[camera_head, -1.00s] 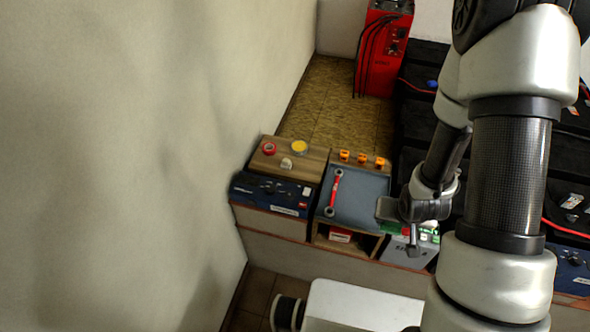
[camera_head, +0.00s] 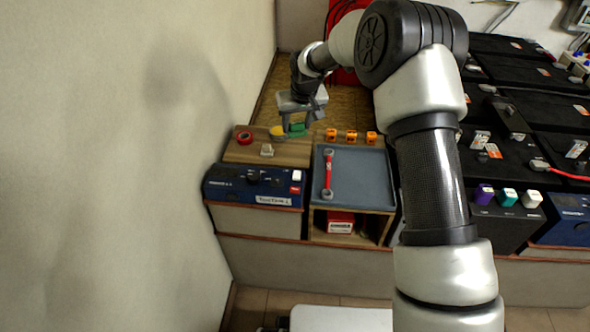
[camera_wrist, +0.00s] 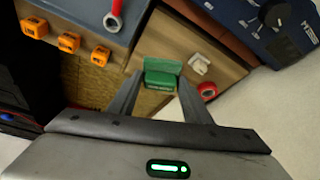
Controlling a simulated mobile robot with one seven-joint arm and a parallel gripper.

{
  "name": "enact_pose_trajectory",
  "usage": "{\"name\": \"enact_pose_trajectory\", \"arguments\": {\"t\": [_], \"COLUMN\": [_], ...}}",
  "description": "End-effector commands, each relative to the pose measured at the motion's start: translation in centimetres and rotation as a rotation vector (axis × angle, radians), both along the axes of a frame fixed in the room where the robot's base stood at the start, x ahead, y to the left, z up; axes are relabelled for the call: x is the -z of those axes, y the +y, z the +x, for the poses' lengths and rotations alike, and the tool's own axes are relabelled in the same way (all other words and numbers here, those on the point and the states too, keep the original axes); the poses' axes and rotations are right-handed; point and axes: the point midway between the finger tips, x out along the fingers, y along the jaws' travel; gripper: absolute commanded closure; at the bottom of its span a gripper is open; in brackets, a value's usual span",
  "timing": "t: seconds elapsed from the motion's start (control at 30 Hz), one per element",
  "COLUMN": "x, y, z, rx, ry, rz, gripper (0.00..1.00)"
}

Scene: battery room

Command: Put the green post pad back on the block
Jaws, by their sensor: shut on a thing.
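The green post pad (camera_head: 297,130) is a small green rectangular piece held between the fingers of my gripper (camera_head: 296,125). In the wrist view the pad (camera_wrist: 161,73) sits between the two fingertips of my gripper (camera_wrist: 160,85). My gripper is shut on it at the far edge of the wooden block (camera_head: 240,153), near a yellow roll (camera_head: 278,132). Whether the pad touches the block or hangs above it I cannot tell. The block's wood also shows in the wrist view (camera_wrist: 176,28).
On the wooden block stand a red tape roll (camera_head: 244,138) and a small whitish piece (camera_head: 267,150). To the right are orange pieces (camera_head: 351,136) and a blue-grey tray (camera_head: 365,180) with a red wrench (camera_head: 328,175). A blue device (camera_head: 225,183) stands in front.

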Motion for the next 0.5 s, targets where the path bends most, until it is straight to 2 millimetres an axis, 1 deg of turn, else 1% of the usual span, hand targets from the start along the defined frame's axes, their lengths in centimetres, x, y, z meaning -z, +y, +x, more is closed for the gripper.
{"name": "enact_pose_trajectory", "arguments": {"t": [0.03,0.1,0.17,0.33,0.5], "x": [0.2,0.3,0.8,3.6,5.3], "y": [0.3,0.5,0.6,0.5,0.5], "z": [0.4,0.6,0.6,0.6,0.6], "rx": [-0.003,-0.006,-0.007,-0.007,-0.006], "ry": [-0.001,0.001,0.003,0.004,0.002], "rz": [0.002,0.002,0.002,0.001,0.001], "gripper": [0.73,0.73,0.73,0.73,0.73]}}
